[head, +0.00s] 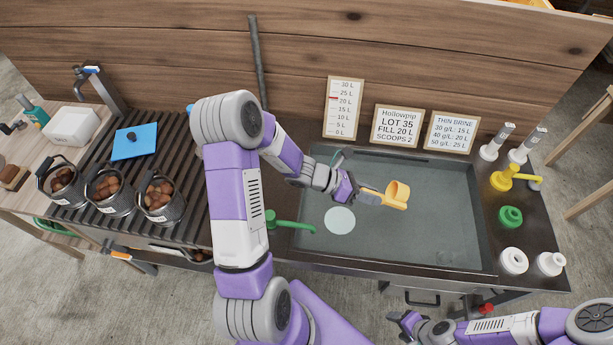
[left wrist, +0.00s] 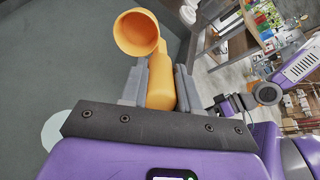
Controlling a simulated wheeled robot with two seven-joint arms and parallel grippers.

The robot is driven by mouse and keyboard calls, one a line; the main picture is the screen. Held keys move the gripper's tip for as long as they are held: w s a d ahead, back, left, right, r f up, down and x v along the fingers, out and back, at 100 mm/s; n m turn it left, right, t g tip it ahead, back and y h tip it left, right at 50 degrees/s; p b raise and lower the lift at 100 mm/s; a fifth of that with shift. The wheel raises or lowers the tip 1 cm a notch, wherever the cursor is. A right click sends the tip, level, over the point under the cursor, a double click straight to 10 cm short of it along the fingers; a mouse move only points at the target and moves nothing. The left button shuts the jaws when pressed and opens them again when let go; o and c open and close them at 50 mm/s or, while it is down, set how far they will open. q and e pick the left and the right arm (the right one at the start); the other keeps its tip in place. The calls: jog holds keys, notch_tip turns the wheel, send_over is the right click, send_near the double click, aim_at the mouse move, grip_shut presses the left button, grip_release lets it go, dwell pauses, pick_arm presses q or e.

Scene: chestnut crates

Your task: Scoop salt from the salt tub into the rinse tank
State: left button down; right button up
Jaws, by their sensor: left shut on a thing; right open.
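My left gripper (head: 362,195) is shut on the handle of a yellow-orange scoop (head: 397,194) and holds it above the grey rinse tank (head: 440,232). In the left wrist view the scoop (left wrist: 138,33) shows its round mouth, with no salt visible inside. A white lidded-looking box (head: 72,126) at the far left may be the salt tub; its contents cannot be seen. My right gripper (head: 403,326) is open and empty in front of the tank's front edge.
A sign reads LOT 35, FILL 20 L, SCOOPS 2 (head: 397,126). A green tap (head: 290,222) reaches over the tank's left edge. Several baskets of chestnuts (head: 160,198) stand on the ribbed drainer at left. Yellow, green and white fittings (head: 510,216) line the right ledge.

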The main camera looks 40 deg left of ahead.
pick_arm(q)
jog(key=s+a+m+g+y+p, duration=0.2)
jog(key=a+m+g+p, duration=0.5)
jog(key=a, duration=0.4)
jog(key=d+r+y+p, duration=0.2)
jog(key=d+y+p, duration=0.3)
jog(key=y+p, duration=0.4)
jog(key=p, duration=0.4)
jog(key=shift+d+n+p, duration=0.3)
jog(key=shift+d+p, duration=0.1)
jog(key=shift+s+r, duration=0.1)
